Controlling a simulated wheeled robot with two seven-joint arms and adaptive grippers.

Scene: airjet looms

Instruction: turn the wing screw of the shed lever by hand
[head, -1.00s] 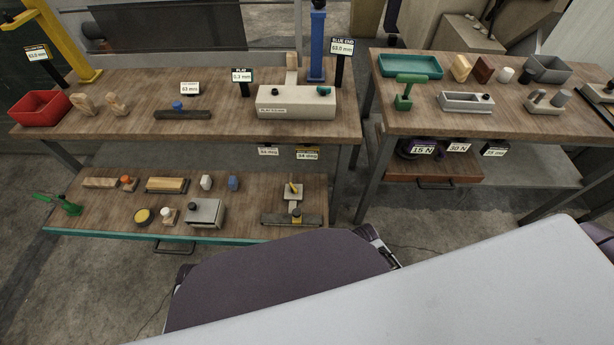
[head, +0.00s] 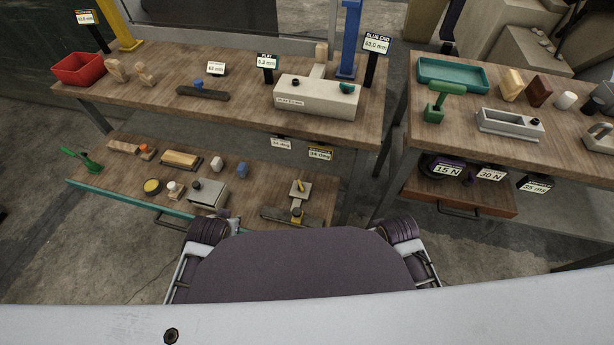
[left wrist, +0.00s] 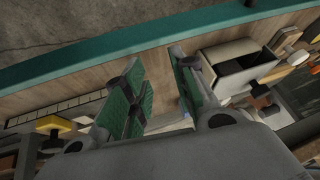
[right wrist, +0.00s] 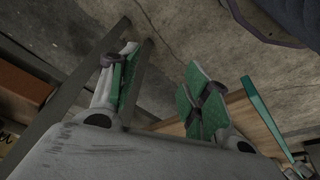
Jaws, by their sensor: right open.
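No part is clearly recognisable as the shed lever's wing screw. A small fixture (head: 299,190) with a grey plate and a yellow handle-like piece stands at the right of the low shelf in the head view; I cannot tell whether it is the lever. My left gripper (left wrist: 160,92) is open and empty, near the low shelf's teal edge (left wrist: 120,45) in its wrist view. My right gripper (right wrist: 160,82) is open and empty over the floor, with table legs and a teal edge nearby. Neither gripper is clearly visible in the head view.
The left workbench (head: 240,112) holds a red bin (head: 78,69) and a white block fixture (head: 316,97). The low shelf carries a grey box (head: 208,194) and several small parts. A right table (head: 470,140) holds a teal tray (head: 452,76). Bare floor (head: 110,260) lies at front left.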

